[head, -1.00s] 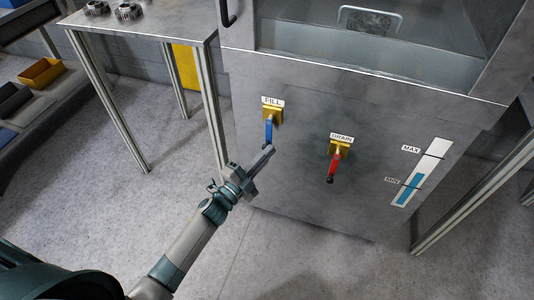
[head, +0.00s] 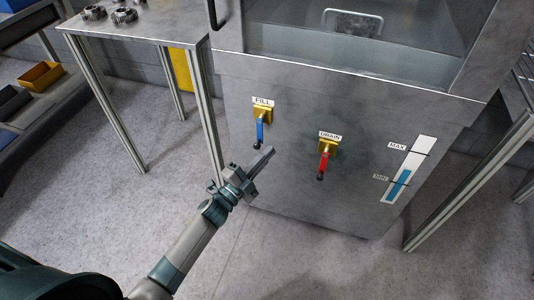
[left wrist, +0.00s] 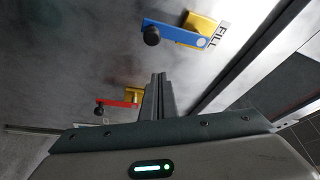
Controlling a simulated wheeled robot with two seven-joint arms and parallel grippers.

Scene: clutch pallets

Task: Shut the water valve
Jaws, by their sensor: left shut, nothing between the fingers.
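The FILL valve has a brass body (head: 263,113) and a blue lever (head: 260,132) with a dark knob, hanging downward on the steel cabinet front. The blue lever also shows at the top of the left wrist view (left wrist: 178,33). The DRAIN valve has a red lever (head: 323,165), also hanging down; it shows in the left wrist view (left wrist: 117,103). My left gripper (head: 268,155) is shut and empty, just right of the blue lever's lower end and apart from it. Its closed fingers show in the left wrist view (left wrist: 158,82). My right gripper is out of view.
A level gauge (head: 422,150) with MAX and MIN marks is at right; its blue column stands slightly above MIN. A metal table (head: 145,40) with gear-like parts stands at left. A glass-fronted chamber (head: 300,45) is above the valves.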

